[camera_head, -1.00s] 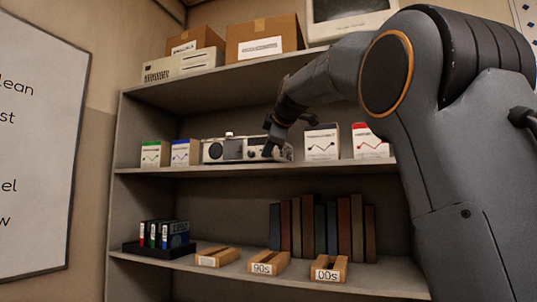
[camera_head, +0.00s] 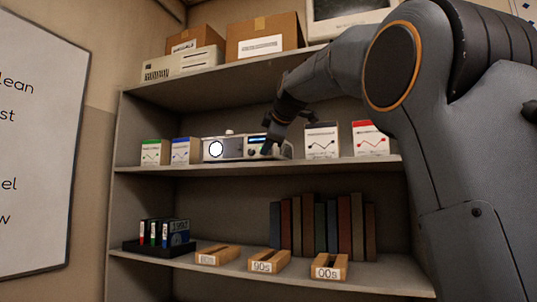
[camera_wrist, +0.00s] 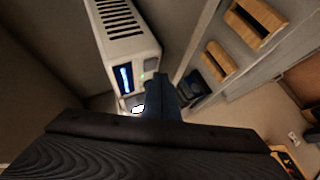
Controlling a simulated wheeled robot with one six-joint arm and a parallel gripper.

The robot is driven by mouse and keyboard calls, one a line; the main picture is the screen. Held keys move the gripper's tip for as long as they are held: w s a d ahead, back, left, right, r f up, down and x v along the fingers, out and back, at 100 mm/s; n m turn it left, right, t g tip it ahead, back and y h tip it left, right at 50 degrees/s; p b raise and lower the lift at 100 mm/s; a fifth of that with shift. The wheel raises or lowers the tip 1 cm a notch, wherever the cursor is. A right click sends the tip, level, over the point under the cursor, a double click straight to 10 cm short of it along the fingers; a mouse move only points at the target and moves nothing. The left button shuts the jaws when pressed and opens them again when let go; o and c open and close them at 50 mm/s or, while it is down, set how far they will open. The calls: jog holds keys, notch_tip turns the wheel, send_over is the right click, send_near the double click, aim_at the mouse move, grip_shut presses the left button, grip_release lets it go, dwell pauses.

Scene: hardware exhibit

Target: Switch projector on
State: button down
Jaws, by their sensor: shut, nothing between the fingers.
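The projector (camera_head: 232,155) is a pale box on the middle shelf. Its round lens (camera_head: 215,148) glows white and its small display (camera_head: 257,139) is lit blue. My gripper (camera_head: 268,149) is shut and empty at the right part of the projector's front. Its dark fingers (camera_wrist: 161,92) are close to the front panel in the wrist view; I cannot tell whether they touch it.
White boxes with green (camera_head: 151,153), blue (camera_head: 183,152), black (camera_head: 321,143) and red (camera_head: 369,140) marks stand beside the projector. The lower shelf holds a disk tray (camera_head: 150,250), wooden holders (camera_head: 268,262) and books (camera_head: 325,228). A whiteboard (camera_head: 35,150) hangs at left.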

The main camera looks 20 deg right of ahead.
jog(key=s+a+b, duration=0.2)
jog(key=s+a, duration=0.1)
jog(key=s, duration=0.2)
jog(key=shift+a, duration=0.25)
dwell(0.4)
jog(key=shift+w, duration=0.1)
jog(key=s+f+m+g, duration=0.2)
jog(key=f+m+g, duration=0.15)
jog(key=f, duration=1.45)
jog(key=s+f+m+g, duration=0.2)
jog(key=s+f+m, duration=0.15)
jog(key=f, duration=1.45)
jog(key=s+d+f+m+g+h, duration=0.1)
jog(key=s+f+m+g, duration=0.5)
jog(key=s+f, duration=2.1)
jog(key=shift+f+m, duration=0.95)
jog(key=shift+m, duration=0.05)
